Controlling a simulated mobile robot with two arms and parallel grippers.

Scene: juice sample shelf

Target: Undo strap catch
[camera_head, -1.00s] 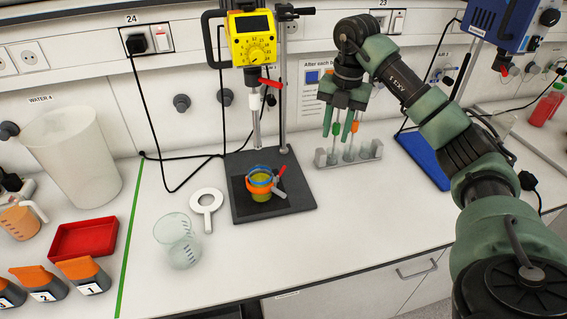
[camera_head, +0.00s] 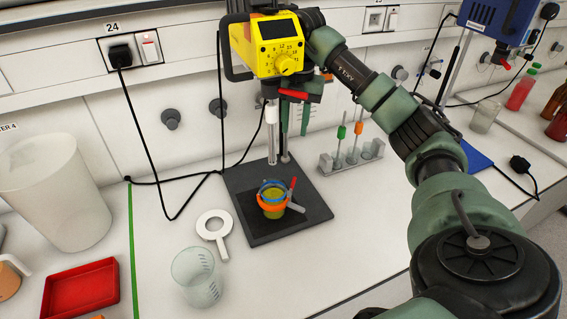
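A small beaker of yellow-green liquid (camera_head: 272,212) stands on the black stirrer base plate. An orange and blue strap (camera_head: 270,204) goes around it. A red lever (camera_head: 292,187), apparently the strap's catch, sticks up at the beaker's right side. My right gripper (camera_head: 296,132) is up behind the yellow stirrer head, well above and behind the beaker, apart from the strap. Its two green fingers hang down with a gap between them and seem empty; the head partly hides the gripper. My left gripper is not in view.
The yellow stirrer head (camera_head: 270,45) and its shaft rise over the plate (camera_head: 262,232). A rack with coloured-topped rods (camera_head: 350,157) stands right. A black cable hangs at left.

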